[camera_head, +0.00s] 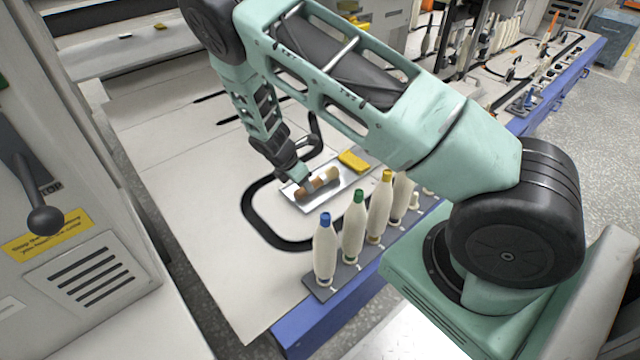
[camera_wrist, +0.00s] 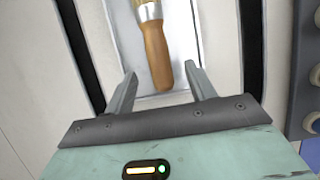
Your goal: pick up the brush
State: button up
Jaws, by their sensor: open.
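The brush (camera_head: 330,176) lies in a shallow pale tray (camera_head: 307,208) on the table. In the wrist view the brush (camera_wrist: 156,52) shows a wooden handle pointing toward me, with a metal band at the top edge; the bristles are out of frame. My gripper (camera_wrist: 160,70) is open, with one finger on each side of the handle's rounded end and visible gaps on both sides. In the head view my gripper (camera_head: 303,180) is just over the tray, close to the brush. How far the fingers are above the handle I cannot tell.
A yellow block (camera_head: 353,161) lies at the tray's far end. Several bobbins with coloured tops (camera_head: 325,250) stand upright in a row along the table's front edge. A black track (camera_head: 250,215) loops around the tray. The table is clear to the left.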

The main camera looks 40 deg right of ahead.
aim_at(318, 182)
jog(key=b+x, duration=0.1)
jog(key=x, duration=0.3)
jog(key=shift+r, duration=0.1)
jog(key=c, duration=1.1)
jog(key=shift+o, duration=0.2)
jog(key=shift+r, duration=0.1)
